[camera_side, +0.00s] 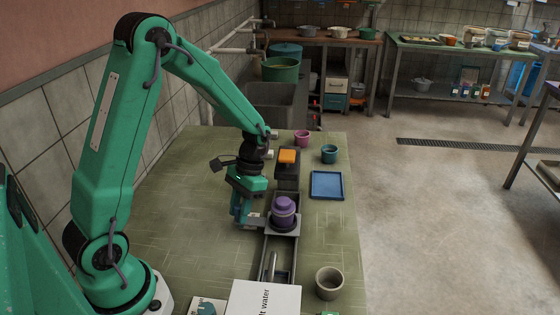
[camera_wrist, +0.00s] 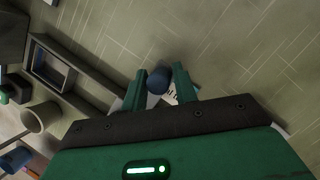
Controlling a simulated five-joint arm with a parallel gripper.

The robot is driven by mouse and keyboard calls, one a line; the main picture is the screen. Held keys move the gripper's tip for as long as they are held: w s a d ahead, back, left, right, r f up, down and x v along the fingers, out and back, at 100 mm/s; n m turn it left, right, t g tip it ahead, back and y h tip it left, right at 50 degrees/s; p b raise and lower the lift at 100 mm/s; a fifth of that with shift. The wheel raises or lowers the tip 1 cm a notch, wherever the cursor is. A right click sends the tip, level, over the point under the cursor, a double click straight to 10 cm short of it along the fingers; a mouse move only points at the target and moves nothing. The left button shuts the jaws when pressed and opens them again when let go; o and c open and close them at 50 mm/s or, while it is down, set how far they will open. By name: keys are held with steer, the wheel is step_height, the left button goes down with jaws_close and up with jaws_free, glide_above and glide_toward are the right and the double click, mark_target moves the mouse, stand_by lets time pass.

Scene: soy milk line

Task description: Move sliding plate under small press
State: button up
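The sliding plate (camera_side: 291,231) is a grey square plate on a rail, partway along it. A purple lidded jar (camera_side: 283,212) stands upright on it. The small press (camera_side: 287,172) is the dark block with an orange top, just beyond the plate; plate and press look apart. My gripper (camera_side: 240,220) is low over the table, close to the plate's left side; contact cannot be told. In the wrist view its fingers (camera_wrist: 158,88) are apart, with a dark blue cylinder (camera_wrist: 158,80) showing in the gap, seemingly beyond the tips.
The rail (camera_side: 277,262) runs toward the front. A grey cup (camera_side: 328,283) and a white lettered card (camera_side: 263,300) are in front. A blue tray (camera_side: 327,185), a teal cup (camera_side: 329,153) and a pink cup (camera_side: 302,138) lie right and behind. The table's left is clear.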

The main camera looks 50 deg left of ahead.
steer(key=shift+o, duration=1.1)
steer(key=shift+s, duration=0.1)
steer(key=v, duration=0.7)
steer(key=shift+r, duration=0.4)
steer(key=s+m+t, duration=0.1)
steer(key=m+t, duration=0.1)
steer(key=t, duration=0.1)
steer(key=s+m+t+y, duration=0.1)
steer(key=shift+s+d+r+m, duration=0.25)
steer(key=shift+s+d+m, duration=0.05)
steer(key=shift+d, duration=0.05)
